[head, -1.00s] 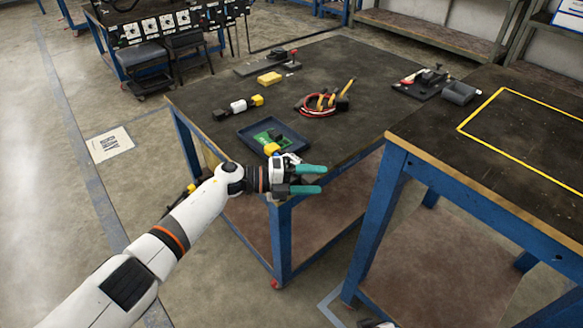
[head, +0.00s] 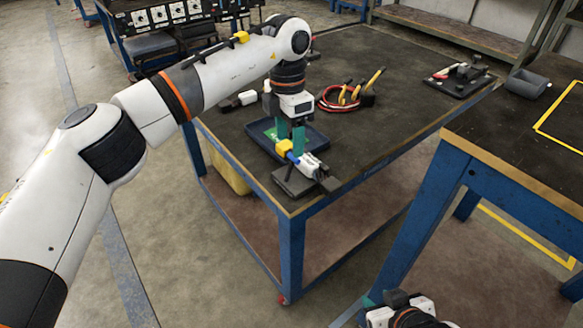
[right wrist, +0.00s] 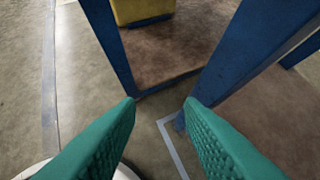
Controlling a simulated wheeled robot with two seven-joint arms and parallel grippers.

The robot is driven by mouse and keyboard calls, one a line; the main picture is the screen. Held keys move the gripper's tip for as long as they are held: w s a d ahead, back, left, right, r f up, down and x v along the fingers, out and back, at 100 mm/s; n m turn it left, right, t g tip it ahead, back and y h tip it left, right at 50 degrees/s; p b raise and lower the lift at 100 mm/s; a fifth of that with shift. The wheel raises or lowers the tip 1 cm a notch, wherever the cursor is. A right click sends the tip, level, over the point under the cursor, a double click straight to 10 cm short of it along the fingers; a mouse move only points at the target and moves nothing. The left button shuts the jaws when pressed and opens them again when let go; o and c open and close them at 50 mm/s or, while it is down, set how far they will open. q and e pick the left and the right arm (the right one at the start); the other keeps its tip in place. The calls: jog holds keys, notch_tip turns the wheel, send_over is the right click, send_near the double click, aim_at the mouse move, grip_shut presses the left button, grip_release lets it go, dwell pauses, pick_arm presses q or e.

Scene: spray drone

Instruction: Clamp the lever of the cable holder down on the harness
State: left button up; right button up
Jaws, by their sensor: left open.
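A small fixture that looks like the cable holder sits at the near corner of the dark table, with a grey base plate (head: 293,184). On it are a yellow block (head: 285,146), a blue piece and white-and-dark parts (head: 314,167); which is lever and which harness I cannot tell. My left gripper (head: 291,140) points down just behind the yellow block, over the tray's near part. It is open and appears empty; whether a fingertip touches the fixture is unclear. My right gripper (right wrist: 160,101) is open and empty, low beside the tables; its body shows at the head view's bottom edge.
A dark blue tray (head: 314,143) with a green board lies beneath my left gripper. A red cable loop (head: 328,104) with yellow-handled tools lies behind it. Blue table legs (right wrist: 243,50) flank my right gripper.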

aim_at(291, 161)
pick_arm(q)
jog(key=f, duration=0.3)
jog(key=f+b, duration=0.1)
jog(key=f, duration=0.3)
jog(key=shift+s+d+f, duration=0.15)
jog(key=shift+s+f, duration=0.05)
jog(key=shift+f, duration=0.45)
pick_arm(e)
jog(key=w+a+r+t+y, duration=0.1)
jog(key=w+a+r+t, duration=0.1)
jog(key=w+r+t, duration=0.3)
jog(key=shift+w+a+r+y, duration=0.2)
jog(key=shift+w+y, duration=0.1)
jog(key=shift+w, duration=0.1)
jog(key=shift+f, duration=0.1)
pick_arm(q)
jog(key=c, duration=0.9)
jog(key=shift+w+d+f+g+y+p, duration=0.1)
jog(key=shift+d+g+y+p, duration=0.1)
jog(key=shift+g+y+p, duration=0.3)
pick_arm(e)
jog(key=s+d+f+g+h, duration=0.1)
jog(key=s+d+f+g, duration=0.1)
jog(key=s+f+g, duration=0.2)
jog(key=shift+s+f, duration=0.35)
